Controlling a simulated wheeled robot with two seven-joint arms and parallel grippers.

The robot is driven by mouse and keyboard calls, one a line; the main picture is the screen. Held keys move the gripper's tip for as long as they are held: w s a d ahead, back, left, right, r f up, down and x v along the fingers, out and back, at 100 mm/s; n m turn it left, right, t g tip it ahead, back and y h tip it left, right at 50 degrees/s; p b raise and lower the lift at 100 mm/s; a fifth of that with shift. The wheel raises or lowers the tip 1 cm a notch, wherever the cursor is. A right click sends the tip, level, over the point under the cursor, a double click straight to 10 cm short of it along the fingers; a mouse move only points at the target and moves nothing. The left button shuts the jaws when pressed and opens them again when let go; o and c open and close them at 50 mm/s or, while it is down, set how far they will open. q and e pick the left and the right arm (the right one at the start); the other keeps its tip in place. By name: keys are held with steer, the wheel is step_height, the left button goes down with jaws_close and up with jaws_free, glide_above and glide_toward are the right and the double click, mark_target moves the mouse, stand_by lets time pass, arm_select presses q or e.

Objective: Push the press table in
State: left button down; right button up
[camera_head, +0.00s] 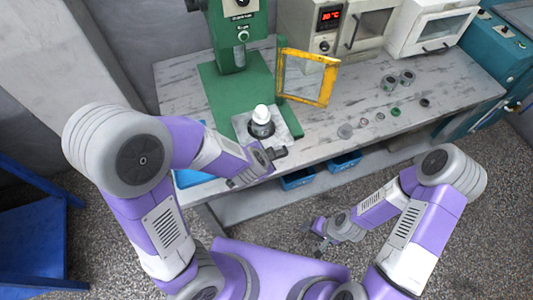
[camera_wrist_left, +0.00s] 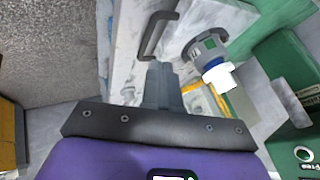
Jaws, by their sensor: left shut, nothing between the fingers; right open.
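The press table is a pale marbled plate (camera_head: 288,122) in front of the green press (camera_head: 236,75), and it carries a grey cylindrical part with a white cap (camera_head: 261,116). In the left wrist view the plate (camera_wrist_left: 182,32) has a dark U-shaped handle (camera_wrist_left: 153,36) on its edge. My left gripper (camera_head: 277,154) is at the front edge of the plate. Its shut, empty fingers (camera_wrist_left: 161,72) are close to the handle; I cannot tell whether they touch it. My right gripper (camera_head: 318,238) is open and empty, low over the floor in front of the workbench.
A yellow frame (camera_head: 329,82) stands beside the press. Several small round parts, including a grey ring (camera_head: 389,83), lie on the workbench (camera_head: 440,103) to the right. Blue bins (camera_head: 298,179) sit under the bench. A blue stand (camera_head: 35,240) is at the lower left.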

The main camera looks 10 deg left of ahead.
arm_select(q)
steer(key=b+x, duration=0.3)
steer(key=x, duration=0.5)
steer(key=shift+s+f, duration=0.1)
steer(key=shift+s, duration=0.05)
steer(key=shift+w+f+b, duration=0.4)
steer(key=shift+w+f, duration=0.05)
steer(key=shift+w, duration=0.1)
